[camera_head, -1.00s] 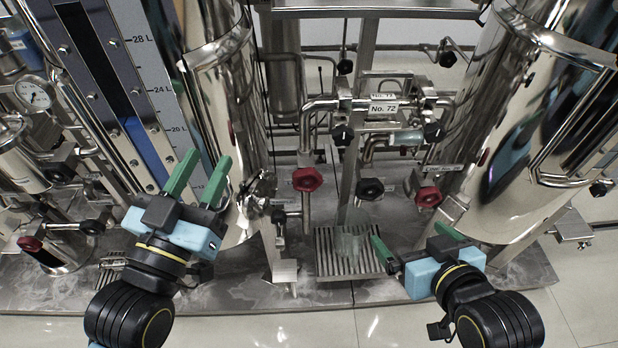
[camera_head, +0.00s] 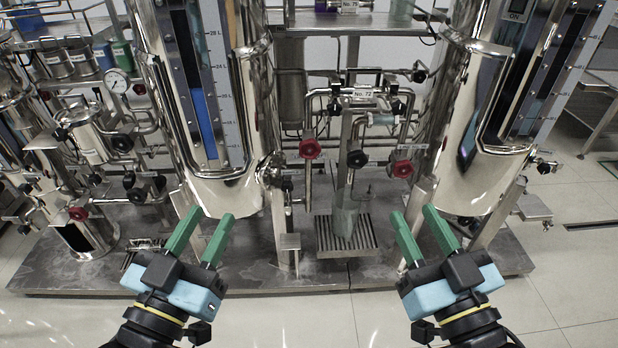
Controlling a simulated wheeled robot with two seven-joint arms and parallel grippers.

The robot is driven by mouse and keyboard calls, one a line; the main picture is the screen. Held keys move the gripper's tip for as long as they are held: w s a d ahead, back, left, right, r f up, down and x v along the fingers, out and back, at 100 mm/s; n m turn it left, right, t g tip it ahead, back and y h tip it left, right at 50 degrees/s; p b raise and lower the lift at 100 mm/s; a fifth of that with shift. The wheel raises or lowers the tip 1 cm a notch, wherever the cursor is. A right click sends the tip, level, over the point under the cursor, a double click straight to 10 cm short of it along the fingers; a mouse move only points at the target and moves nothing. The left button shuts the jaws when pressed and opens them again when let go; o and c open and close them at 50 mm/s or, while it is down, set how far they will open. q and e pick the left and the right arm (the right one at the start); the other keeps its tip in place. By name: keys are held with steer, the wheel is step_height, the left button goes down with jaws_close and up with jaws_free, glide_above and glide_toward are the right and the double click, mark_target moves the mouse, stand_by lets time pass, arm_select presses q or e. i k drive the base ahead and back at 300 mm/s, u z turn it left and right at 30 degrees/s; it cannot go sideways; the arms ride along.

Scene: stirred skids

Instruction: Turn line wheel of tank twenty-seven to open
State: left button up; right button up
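Between two steel tanks are a red wheel (camera_head: 309,149) on the left pipe, a black wheel (camera_head: 357,158) in the middle and another red wheel (camera_head: 403,168) on the right. A tag on the pipes above them reads No. 72 (camera_head: 363,94). I cannot read a tank number twenty-seven, so I cannot tell which wheel is its line wheel. My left gripper (camera_head: 207,216) is open and empty, low in front of the left tank (camera_head: 225,190). My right gripper (camera_head: 415,213) is open and empty, low in front of the right tank (camera_head: 468,190). Neither touches a wheel.
A clear beaker (camera_head: 346,213) stands on a slatted drain grate (camera_head: 325,240) below the wheels. More piping, a gauge (camera_head: 117,82) and a low red wheel (camera_head: 77,213) are at the left. The tiled floor in front of the skid is clear.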

mark_target(311, 144)
steer(key=u, duration=0.05)
steer(key=k, duration=0.1)
steer(key=z, duration=2.15)
steer(key=i, duration=1.4)
steer(key=u, duration=2.4)
steer(key=i, duration=0.5)
steer(key=z, duration=0.05)
